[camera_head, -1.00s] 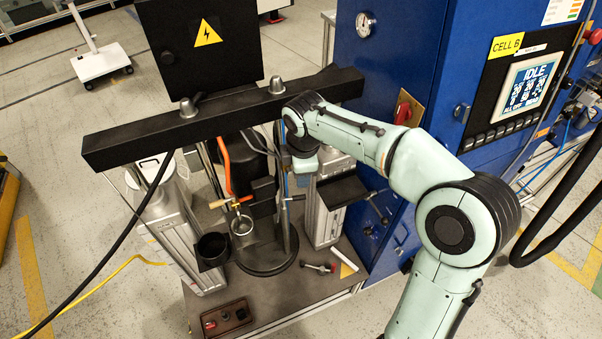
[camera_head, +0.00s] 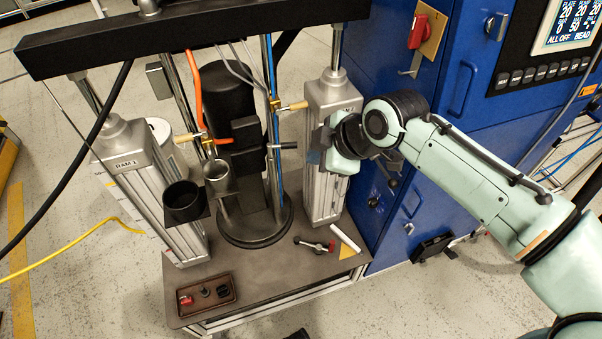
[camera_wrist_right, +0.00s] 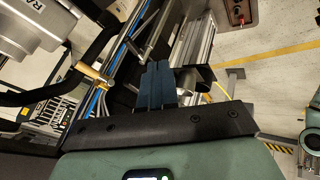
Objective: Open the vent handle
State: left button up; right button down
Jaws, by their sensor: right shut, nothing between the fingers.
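A drum pump stands between two ram columns. A brass valve with a tan handle (camera_head: 292,106) sits on the blue line right of the black pump body (camera_head: 228,95); the handle points right. A second tan handle (camera_head: 187,138) is at the left, by the orange hose. A black handle (camera_head: 283,146) sticks out right from the pump. I cannot tell which one is the vent handle. My right gripper (camera_head: 316,153) is shut and empty, in front of the right ram, right of the black handle. Its blue fingers (camera_wrist_right: 158,84) are together in the right wrist view, apart from the brass valve (camera_wrist_right: 92,73).
The right ram (camera_head: 325,190) is close behind my gripper, the blue cabinet (camera_head: 385,215) to its right. The black crossbeam (camera_head: 190,28) spans above. A red-handled tool (camera_head: 315,245), white cylinder (camera_head: 345,240) and brown tray (camera_head: 207,295) lie on the base plate.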

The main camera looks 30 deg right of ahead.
pick_arm(q)
jog(key=w+a+f+t+b, duration=0.1)
jog(key=w+a+f+b, duration=0.1)
jog(key=w+f+b, duration=0.1)
jog(key=shift+w+f+y, duration=0.4)
jog(key=shift+w+f, duration=0.1)
jog(key=shift+f, duration=0.35)
pick_arm(e)
jog(key=w+f, duration=0.7)
jog(key=w, duration=0.2)
jog(key=shift+d+f+t, duration=0.15)
jog(key=shift+d+t, duration=0.05)
jog(key=shift+t, duration=0.1)
jog(key=shift+w, duration=0.1)
